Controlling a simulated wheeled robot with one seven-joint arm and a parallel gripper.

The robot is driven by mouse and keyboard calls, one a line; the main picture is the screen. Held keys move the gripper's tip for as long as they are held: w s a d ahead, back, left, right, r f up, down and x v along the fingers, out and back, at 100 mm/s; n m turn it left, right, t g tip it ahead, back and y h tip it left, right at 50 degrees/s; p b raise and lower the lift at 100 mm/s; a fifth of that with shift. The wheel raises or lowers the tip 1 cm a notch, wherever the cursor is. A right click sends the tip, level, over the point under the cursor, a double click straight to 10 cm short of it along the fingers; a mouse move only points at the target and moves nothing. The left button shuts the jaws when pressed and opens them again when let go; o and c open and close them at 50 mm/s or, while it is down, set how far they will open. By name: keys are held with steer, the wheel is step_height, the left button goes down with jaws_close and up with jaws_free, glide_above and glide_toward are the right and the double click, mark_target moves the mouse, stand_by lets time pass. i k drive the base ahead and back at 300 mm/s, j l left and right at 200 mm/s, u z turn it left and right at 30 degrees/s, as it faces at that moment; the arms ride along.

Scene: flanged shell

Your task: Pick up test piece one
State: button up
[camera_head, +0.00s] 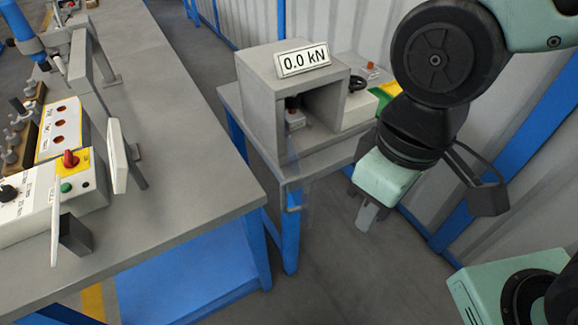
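I cannot tell for sure which thing is test piece one. Several small grey pieces stand in a brown rack (24,122) at the left edge of the long bench, too small to tell apart. My gripper (367,217) hangs at the right, pointing down, beside the small table and over the floor. It is far from the rack. Its fingers overlap in this view, so I cannot see whether there is a gap between them. I see nothing clearly held.
A grey box-shaped tester (262,98) with a "0.0 kN" display (302,60) stands on the small table (305,165). The long bench (175,130) carries a control box (30,205) and upright plates. Grey floor separates bench and table. A corrugated wall stands behind.

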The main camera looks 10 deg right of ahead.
mark_target(295, 120)
steer(key=i+j+z, duration=0.15)
steer(key=i+z, duration=0.15)
steer(key=z, duration=0.15)
steer(key=i+j+z, duration=0.2)
steer(key=z, duration=0.2)
